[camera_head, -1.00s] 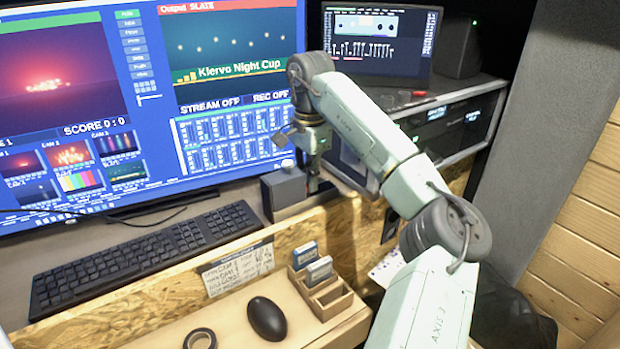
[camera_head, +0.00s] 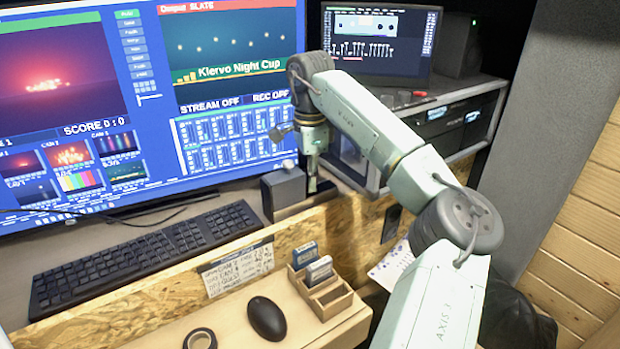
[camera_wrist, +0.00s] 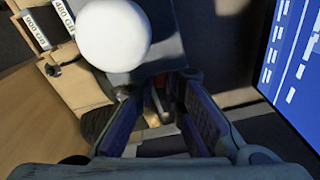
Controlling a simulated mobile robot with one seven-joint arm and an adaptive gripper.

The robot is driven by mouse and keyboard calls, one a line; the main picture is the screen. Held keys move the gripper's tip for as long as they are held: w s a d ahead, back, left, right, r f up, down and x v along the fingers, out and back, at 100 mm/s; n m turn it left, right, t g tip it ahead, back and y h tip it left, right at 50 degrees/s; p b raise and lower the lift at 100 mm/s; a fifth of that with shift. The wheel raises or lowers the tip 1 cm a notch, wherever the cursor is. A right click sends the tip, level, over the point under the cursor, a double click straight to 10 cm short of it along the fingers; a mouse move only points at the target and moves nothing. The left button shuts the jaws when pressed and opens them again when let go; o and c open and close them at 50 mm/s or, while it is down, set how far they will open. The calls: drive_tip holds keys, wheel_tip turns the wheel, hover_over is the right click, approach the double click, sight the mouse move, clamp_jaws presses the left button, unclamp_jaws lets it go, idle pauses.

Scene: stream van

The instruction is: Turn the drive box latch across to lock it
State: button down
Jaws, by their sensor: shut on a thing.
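The drive box (camera_head: 284,192) is a small dark grey block on the desk, right of the keyboard. Its flat grey face also shows in the wrist view (camera_wrist: 183,32), partly behind a round white knob (camera_wrist: 113,35). My gripper (camera_head: 312,188) points down at the right side of the box. In the wrist view my gripper (camera_wrist: 158,100) has both fingers closed in on a small part beside the box, seemingly the latch. The fingers hide most of the latch, so its angle cannot be told.
A large monitor (camera_head: 235,130) stands close behind the box and a keyboard (camera_head: 145,255) lies left. A wooden ledge in front holds a mouse (camera_head: 267,318), a tape roll (camera_head: 200,339) and a small drive holder (camera_head: 328,298). A rack (camera_head: 455,125) stands at the right.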

drive_tip(key=m, duration=0.5)
drive_tip(key=shift+s, duration=0.1)
drive_tip(key=shift+m, duration=0.3)
idle(0.4)
drive_tip(key=c, duration=1.7)
unclamp_jaws()
drive_tip(key=shift+a, duration=0.1)
